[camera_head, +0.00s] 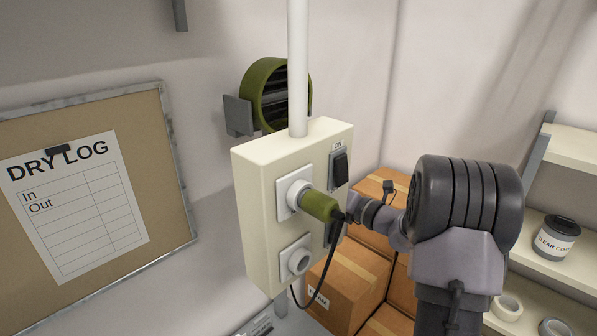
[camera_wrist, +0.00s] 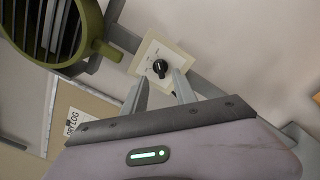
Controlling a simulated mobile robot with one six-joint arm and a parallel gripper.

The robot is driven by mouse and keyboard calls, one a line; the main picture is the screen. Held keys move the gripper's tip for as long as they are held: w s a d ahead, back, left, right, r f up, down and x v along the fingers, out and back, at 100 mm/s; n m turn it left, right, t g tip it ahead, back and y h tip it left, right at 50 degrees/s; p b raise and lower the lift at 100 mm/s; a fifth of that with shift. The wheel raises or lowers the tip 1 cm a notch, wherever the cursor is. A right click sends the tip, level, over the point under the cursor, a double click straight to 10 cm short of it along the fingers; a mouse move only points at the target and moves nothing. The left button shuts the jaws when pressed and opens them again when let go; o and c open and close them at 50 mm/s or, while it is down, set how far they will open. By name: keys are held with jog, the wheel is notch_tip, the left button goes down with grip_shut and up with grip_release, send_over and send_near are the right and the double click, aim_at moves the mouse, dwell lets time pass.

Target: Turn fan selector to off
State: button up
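The fan selector is a small black knob (camera_wrist: 160,67) with a white pointer mark, on a cream wall plate (camera_wrist: 149,52) in the wrist view. My gripper (camera_wrist: 160,79) is open, its two grey fingers apart and pointing at the plate. The knob shows in the gap just beyond the fingertips, with nothing between the fingers; I cannot tell the exact depth. The plate's lettering is too small to read. In the head view the knob and fingertips are not visible. The green round fan (camera_head: 268,92) is on the wall, and its rim shows at upper left in the wrist view (camera_wrist: 103,48).
A cream electrical box (camera_head: 255,200) with sockets, a green plug (camera_head: 319,205) and a black rocker switch (camera_head: 341,168) stands between the head camera and part of my arm. A black cable (camera_head: 335,275) hangs there. Cardboard boxes (camera_head: 349,290), shelves (camera_head: 580,200) and a notice board (camera_head: 170,185) surround it.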

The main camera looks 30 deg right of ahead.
jog(key=p+x, duration=0.1)
jog(key=x, duration=0.6)
jog(key=shift+w+a, duration=0.15)
jog(key=shift+w, duration=0.1)
jog(key=shift+s, duration=0.3)
grip_shut()
